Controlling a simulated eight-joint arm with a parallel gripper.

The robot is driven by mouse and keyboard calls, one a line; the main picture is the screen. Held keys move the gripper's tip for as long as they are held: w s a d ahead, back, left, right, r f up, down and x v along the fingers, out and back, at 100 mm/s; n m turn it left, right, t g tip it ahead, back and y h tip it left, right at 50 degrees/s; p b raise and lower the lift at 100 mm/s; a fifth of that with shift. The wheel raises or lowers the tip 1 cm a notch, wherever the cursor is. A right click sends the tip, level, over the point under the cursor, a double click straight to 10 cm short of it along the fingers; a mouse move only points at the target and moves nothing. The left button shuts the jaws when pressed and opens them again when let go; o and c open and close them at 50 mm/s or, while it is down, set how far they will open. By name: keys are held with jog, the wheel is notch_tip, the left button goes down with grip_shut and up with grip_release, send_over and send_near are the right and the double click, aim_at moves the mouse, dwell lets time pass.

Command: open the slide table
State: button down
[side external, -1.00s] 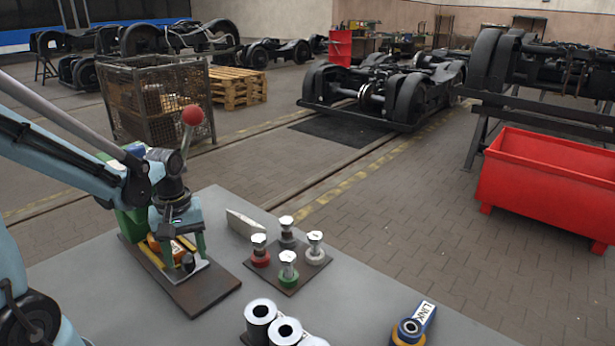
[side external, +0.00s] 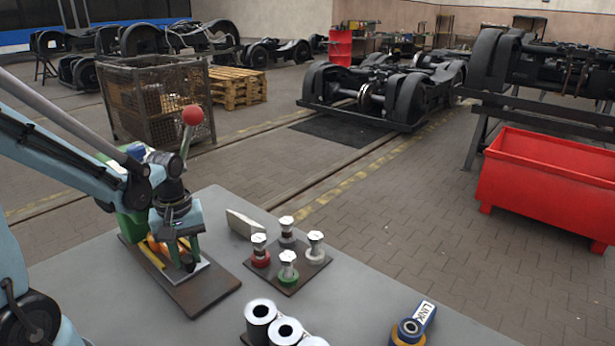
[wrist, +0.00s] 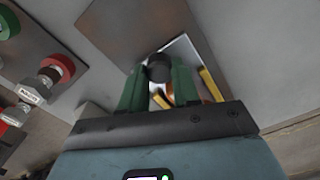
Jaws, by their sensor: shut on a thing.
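The slide table has a dark brown base plate (side external: 203,298) on the grey bench, with a yellow rail (side external: 150,254) and a light metal plate (side external: 203,268) on it. Its black knob (wrist: 159,66) shows in the wrist view. My gripper (side external: 187,258) points down over the slide table, its green fingers (wrist: 158,82) on both sides of the knob and shut on it. An orange part (wrist: 162,100) shows between the fingers, partly hidden. The gripper hides much of the slide table in the side view.
A stand with several coloured bolt-topped posts (side external: 288,268) is right of the slide table. A pale wedge (side external: 244,223) lies behind it. Metal rings (side external: 262,318) and a blue LINK part (side external: 415,322) are at the front. A red-knobbed lever (side external: 192,116) rises behind my gripper.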

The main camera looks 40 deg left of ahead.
jog(key=d, duration=1.3)
jog(key=c, duration=0.8)
grip_release()
jog(key=shift+a, duration=0.1)
notch_tip(320, 180, up, 12)
jog(key=m+t, duration=0.2)
jog(key=m, duration=0.2)
jog(key=w+f+m+t, duration=0.1)
jog(key=m+t, duration=0.1)
jog(key=m, duration=0.2)
jog(key=w+a+f+m+t, duration=0.1)
jog(key=m+t, duration=0.2)
jog(key=m, duration=0.1)
jog(key=shift+m, duration=0.4)
